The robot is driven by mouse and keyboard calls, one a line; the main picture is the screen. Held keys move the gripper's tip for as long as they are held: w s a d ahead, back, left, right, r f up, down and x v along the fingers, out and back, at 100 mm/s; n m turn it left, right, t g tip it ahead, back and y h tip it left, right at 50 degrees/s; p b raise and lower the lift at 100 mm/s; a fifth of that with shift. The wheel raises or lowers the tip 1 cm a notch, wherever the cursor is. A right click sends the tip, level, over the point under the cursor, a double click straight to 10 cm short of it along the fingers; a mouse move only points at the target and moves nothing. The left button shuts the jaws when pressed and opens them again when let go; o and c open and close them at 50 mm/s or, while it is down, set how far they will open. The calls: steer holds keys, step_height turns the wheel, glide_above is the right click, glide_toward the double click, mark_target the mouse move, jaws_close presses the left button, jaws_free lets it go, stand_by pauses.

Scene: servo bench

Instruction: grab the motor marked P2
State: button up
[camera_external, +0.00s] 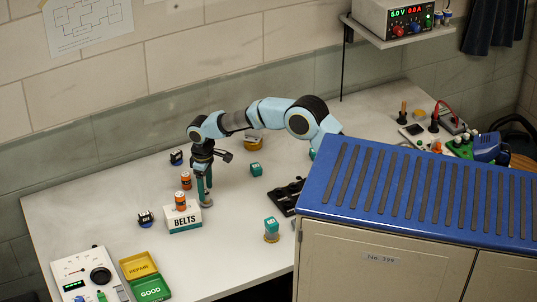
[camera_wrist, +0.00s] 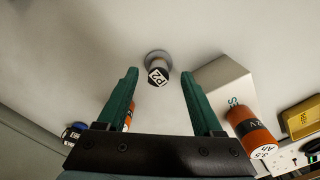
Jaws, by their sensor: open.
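The motor marked P2 (camera_wrist: 158,77) stands on a grey round base in the wrist view, with its dark and white marked end facing the camera. It lies between the lines of my two green fingers, just beyond their tips. My gripper (camera_wrist: 159,73) is open, with nothing held between the fingers. In the external view my gripper (camera_external: 203,186) points down beside the BELTS box. A grey round piece (camera_external: 207,203) shows just under the fingers; the motor's marking cannot be read there.
The white BELTS box (camera_external: 184,222) stands close by, with an orange cylinder (camera_external: 181,200) on it. Another orange cylinder (camera_external: 186,180) and small dark motors (camera_external: 146,219) stand nearby. A teal-topped motor (camera_external: 271,229) is to the right. Yellow (camera_external: 139,266) and green (camera_external: 150,290) trays lie in front.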

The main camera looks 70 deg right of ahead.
mark_target(205, 192)
steer(key=shift+w+f+p, duration=0.1)
steer(key=shift+f+p, duration=0.3)
steer(key=shift+f, duration=1.3)
jaws_close()
